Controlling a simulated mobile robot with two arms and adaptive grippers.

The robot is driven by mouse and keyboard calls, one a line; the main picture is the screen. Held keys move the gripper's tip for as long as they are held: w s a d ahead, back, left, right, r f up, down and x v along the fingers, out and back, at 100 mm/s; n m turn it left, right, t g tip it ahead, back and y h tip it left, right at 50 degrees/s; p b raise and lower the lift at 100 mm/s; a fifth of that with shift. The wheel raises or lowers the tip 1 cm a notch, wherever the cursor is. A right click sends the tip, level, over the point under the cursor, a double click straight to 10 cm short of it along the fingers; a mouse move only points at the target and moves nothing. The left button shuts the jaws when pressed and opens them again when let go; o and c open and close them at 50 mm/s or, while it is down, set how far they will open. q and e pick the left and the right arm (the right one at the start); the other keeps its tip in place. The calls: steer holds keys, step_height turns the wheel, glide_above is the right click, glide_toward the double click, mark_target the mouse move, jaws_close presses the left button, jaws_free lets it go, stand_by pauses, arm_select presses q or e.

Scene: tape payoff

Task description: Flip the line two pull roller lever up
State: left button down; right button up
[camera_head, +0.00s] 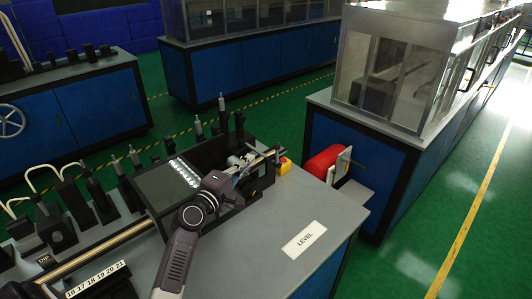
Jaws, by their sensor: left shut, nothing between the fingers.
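My left arm reaches up from the bottom middle, and my left gripper (241,167) is at the machine head on the grey bench. The gripper is shut and small in the picture, with dark and metal parts crowded around it. The pull roller assembly (262,172) appears to be the dark frame with a light bar just right of the gripper. I cannot pick out the lever for certain, nor tell whether it is up or down or touched by the gripper. My right gripper is not in view.
A yellow box with a red button (284,164) sits at the bench's far right corner. A red roll (324,164) is beyond it, beside a blue cabinet (352,135). A "LEVEL" label (304,240) lies on the clear bench top at right. Several dark posts stand at left.

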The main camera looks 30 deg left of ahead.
mark_target(275, 144)
arm_select(q)
steer(key=w+d, duration=0.3)
steer(key=w, duration=0.3)
steer(key=shift+w, duration=0.3)
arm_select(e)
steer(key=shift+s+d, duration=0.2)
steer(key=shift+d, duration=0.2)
arm_select(q)
steer(key=shift+w, duration=0.1)
steer(key=w, duration=0.1)
steer(key=w+d+r, duration=0.1)
steer(key=w, duration=0.2)
steer(key=shift+d+r, duration=0.25)
steer(key=shift+r, duration=0.1)
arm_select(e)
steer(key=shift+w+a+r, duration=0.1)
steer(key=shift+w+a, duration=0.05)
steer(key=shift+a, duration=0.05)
arm_select(q)
steer(key=shift+s, duration=0.15)
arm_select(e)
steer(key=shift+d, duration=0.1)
